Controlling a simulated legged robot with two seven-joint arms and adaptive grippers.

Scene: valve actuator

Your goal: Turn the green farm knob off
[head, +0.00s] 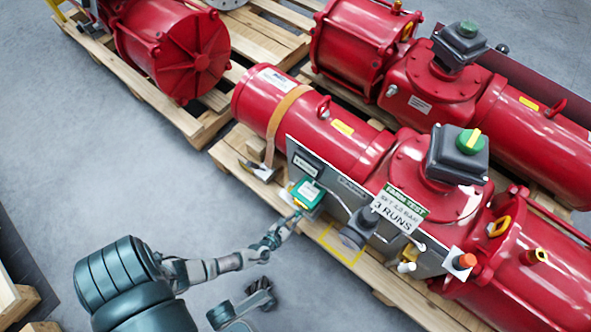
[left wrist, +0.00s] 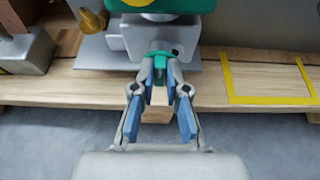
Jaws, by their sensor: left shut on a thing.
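A round green knob (head: 470,141) with a yellow bar sits on a dark grey housing atop the front red actuator in the head view. A green box (head: 308,193) with a pale label is at the panel's left end; its green underside (left wrist: 170,5) tops the left wrist view. My left gripper (head: 293,216) is just below this box, away from the knob. In the left wrist view (left wrist: 160,92) its fingers are shut on a small green part (left wrist: 160,64) below a grey block. The fingers hide some of that part.
A grey panel (head: 350,187) carries a sign (head: 401,207) reading "3 RUNS", a dark round fitting (head: 353,236) and an orange button (head: 465,261). Red actuators rest on wooden pallets (head: 247,203). Grey floor (head: 70,170) is clear at left.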

